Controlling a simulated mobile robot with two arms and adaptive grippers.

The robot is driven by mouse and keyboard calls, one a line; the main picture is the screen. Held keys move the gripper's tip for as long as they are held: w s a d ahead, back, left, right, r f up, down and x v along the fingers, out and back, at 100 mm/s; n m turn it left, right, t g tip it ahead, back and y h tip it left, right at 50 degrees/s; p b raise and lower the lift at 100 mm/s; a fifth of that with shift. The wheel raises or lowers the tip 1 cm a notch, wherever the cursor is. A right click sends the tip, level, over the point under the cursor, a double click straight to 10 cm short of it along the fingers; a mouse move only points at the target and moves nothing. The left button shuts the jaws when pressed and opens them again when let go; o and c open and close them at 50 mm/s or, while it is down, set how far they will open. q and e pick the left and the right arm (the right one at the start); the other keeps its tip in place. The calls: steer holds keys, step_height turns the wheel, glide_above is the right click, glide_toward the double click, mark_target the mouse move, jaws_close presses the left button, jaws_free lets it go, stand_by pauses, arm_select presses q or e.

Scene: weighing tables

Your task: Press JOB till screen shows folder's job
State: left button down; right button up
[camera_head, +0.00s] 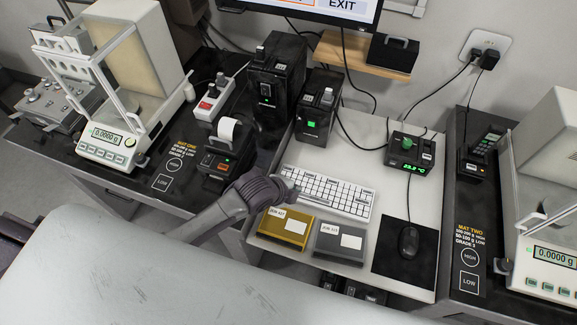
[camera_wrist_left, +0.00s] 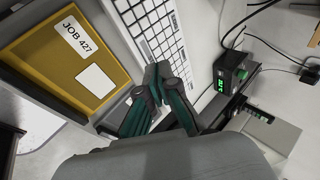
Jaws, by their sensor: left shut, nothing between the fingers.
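A yellow folder (camera_head: 284,232) lies on the white middle table. Its label reads JOB 427 in the left wrist view (camera_wrist_left: 53,77). A grey folder (camera_head: 338,246) lies to its right; its label is too small to read surely. The white keyboard (camera_head: 335,190) lies behind the folders and also shows in the left wrist view (camera_wrist_left: 142,18). My left gripper (camera_head: 292,188) is shut and empty over the keyboard's left end; the left wrist view shows its fingertips (camera_wrist_left: 158,72) together. I cannot tell whether they touch a key. The screen (camera_head: 345,6) is mostly cut off; only EXIT is readable. I cannot make out a JOB key.
A mouse (camera_head: 409,241) lies on a black pad at the right. A small device with a green display (camera_head: 412,158) stands behind it. Black boxes (camera_head: 317,106) and a printer (camera_head: 226,145) stand behind and left. Balances stand at the far left (camera_head: 105,150) and far right (camera_head: 550,262).

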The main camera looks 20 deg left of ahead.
arm_select(q)
steer(key=w+a+m+t, duration=0.1)
steer(key=w+a+m, duration=0.1)
steer(key=w+m, duration=0.4)
step_height(320, 180, up, 2)
steer(key=m, duration=0.5)
glide_above(287, 169)
steer(key=shift+t+p, duration=0.35)
steer(key=shift+t, duration=0.05)
steer(key=shift+s, duration=0.1)
step_height(287, 169, down, 8)
steer(key=b, duration=0.7)
steer(key=shift+f+b, duration=0.45)
steer(key=shift+b, duration=0.05)
steer(key=shift+f, duration=0.15)
steer(key=shift+f, duration=0.25)
